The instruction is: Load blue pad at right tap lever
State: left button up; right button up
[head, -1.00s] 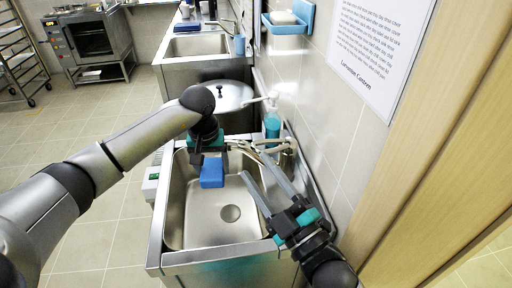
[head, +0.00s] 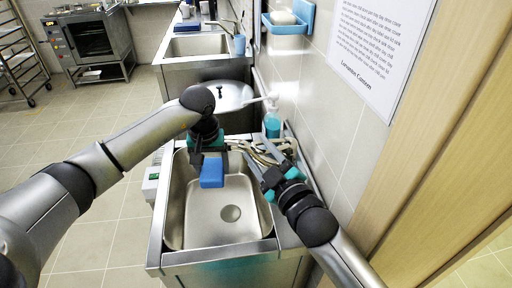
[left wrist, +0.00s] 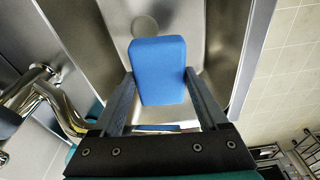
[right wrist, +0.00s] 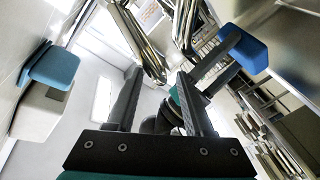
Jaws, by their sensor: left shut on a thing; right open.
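A blue pad (head: 212,172) is held over the steel sink basin by my left gripper (head: 208,158). In the left wrist view the blue pad (left wrist: 158,70) sits between the two fingers, and it also shows in the right wrist view (right wrist: 244,48). The tap (head: 262,150) stands at the back right of the sink, partly hidden by my right gripper (head: 262,168). Chrome tap parts also show in the right wrist view (right wrist: 146,45). My right gripper is open and empty, its fingers close to the tap. I cannot tell whether they touch it or which lever is which.
The sink basin (head: 200,222) is otherwise empty, with a drain (head: 230,213). A soap bottle (head: 271,122) stands behind the tap. The tiled wall (head: 325,120) and a wooden panel (head: 440,150) bound the right side. A second sink (head: 198,45) lies further back.

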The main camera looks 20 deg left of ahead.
jog(key=shift+x, duration=0.8)
grip_shut()
jog(key=shift+s+f, duration=0.1)
jog(key=shift+f, duration=0.05)
dwell(0.8)
